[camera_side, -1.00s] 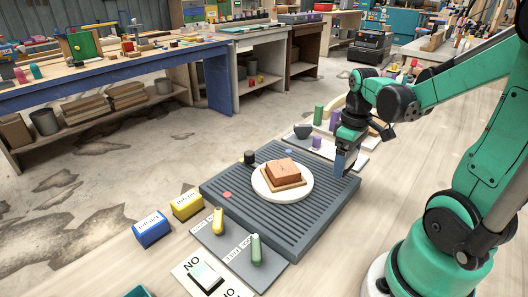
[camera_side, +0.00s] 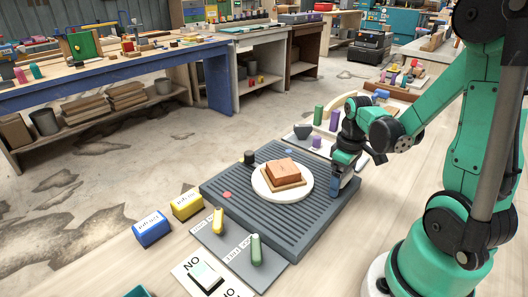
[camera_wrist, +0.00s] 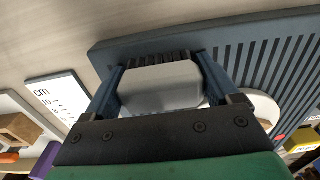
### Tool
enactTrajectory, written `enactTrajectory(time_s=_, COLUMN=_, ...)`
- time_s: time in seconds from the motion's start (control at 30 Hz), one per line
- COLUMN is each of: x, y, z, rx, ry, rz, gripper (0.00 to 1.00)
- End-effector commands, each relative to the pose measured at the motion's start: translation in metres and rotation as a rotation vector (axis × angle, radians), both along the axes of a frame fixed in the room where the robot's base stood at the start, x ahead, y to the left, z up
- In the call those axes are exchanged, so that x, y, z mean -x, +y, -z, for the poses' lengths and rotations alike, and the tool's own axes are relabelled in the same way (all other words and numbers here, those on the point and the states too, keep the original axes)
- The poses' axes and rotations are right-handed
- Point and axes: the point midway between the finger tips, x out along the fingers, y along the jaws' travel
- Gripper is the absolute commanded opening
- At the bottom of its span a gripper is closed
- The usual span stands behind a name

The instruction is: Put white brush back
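The white brush (camera_wrist: 160,88) shows in the wrist view as a pale grey-white block with dark bristles along its far edge. It sits between the two blue fingers of my gripper (camera_wrist: 160,75), which appear shut on its sides. In the side view, my gripper (camera_side: 336,184) is low at the right edge of the dark ribbed board (camera_side: 235,195). The brush is hard to make out there, hidden by the fingers. I cannot tell whether the brush touches the board.
A white plate (camera_side: 262,192) with a reddish-brown block (camera_side: 281,168) stands on the board. A cm scale card (camera_wrist: 58,97) lies beside the board. Green (camera_side: 318,114) and purple (camera_side: 334,120) pieces stand behind. Blue (camera_side: 151,229) and yellow (camera_side: 187,205) boxes are front left.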

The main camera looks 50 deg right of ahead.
Motion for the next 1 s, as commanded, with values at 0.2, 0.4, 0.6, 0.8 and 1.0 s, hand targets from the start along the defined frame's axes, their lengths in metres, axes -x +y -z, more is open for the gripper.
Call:
enactTrajectory(time_s=0.2, x=0.000, y=0.000, z=0.000, rx=0.000, ry=0.000, rz=0.000, gripper=1.00)
enactTrajectory(time_s=0.4, x=0.000, y=0.000, z=-0.005, rx=0.000, ry=0.000, rz=0.000, gripper=1.00)
enactTrajectory(time_s=0.6, x=0.000, y=0.000, z=-0.027, rx=0.000, ry=0.000, rz=0.000, gripper=1.00)
enactTrajectory(time_s=0.8, x=0.000, y=0.000, z=-0.058, rx=0.000, ry=0.000, rz=0.000, gripper=1.00)
enactTrajectory(time_s=1.0, x=0.000, y=0.000, z=-0.090, rx=0.000, ry=0.000, rz=0.000, gripper=1.00)
